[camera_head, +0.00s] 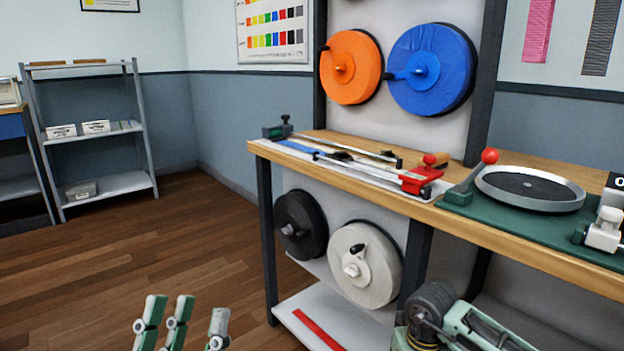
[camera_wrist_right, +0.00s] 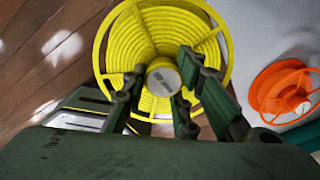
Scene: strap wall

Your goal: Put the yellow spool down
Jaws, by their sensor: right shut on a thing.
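The yellow spool (camera_wrist_right: 113,62) shows only in the right wrist view, with ribbed rings and an open frame rim. My right gripper (camera_wrist_right: 160,80) is shut on its pale round hub, with the fingers around it. The gripper and part of the wrist hide the spool's lower side. Whether the spool touches anything beneath is not clear. My left gripper (camera_head: 182,322) is at the bottom left of the head view, over the floor, with its fingers apart and nothing between them.
In the head view, orange (camera_head: 348,66) and blue (camera_head: 420,68) spools hang above the workbench (camera_head: 540,252). Black (camera_head: 300,226) and white (camera_head: 375,280) spools sit below, above a lower shelf with a red strip (camera_head: 318,331). An orange reel (camera_wrist_right: 283,92) is right in the wrist view. Floor at left is clear.

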